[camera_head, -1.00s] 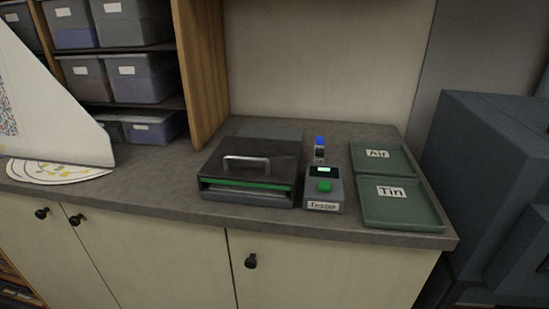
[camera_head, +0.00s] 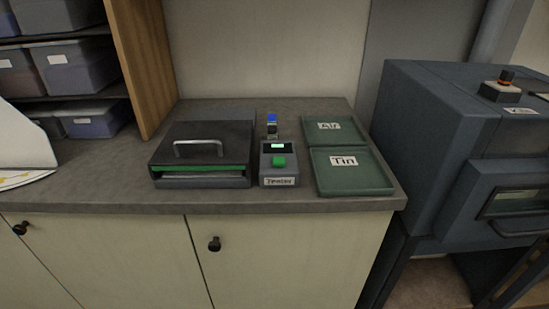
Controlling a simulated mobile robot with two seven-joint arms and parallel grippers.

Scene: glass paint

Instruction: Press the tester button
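The tester (camera_head: 279,170) is a small dark grey box with a "Tester" label on its front edge, standing on the counter. Its green button (camera_head: 279,161) is on the top, below a small lit green display (camera_head: 278,146). Nothing covers the button. Neither of my grippers shows in the head view.
A dark box with a handled lid and a green strip (camera_head: 203,152) stands left of the tester. A small blue-topped bottle (camera_head: 272,123) stands behind it. Green trays marked "Air" (camera_head: 347,137) and "Tin" (camera_head: 374,184) lie to the right. A large blue-grey machine (camera_head: 440,130) stands right of the counter (camera_head: 95,187).

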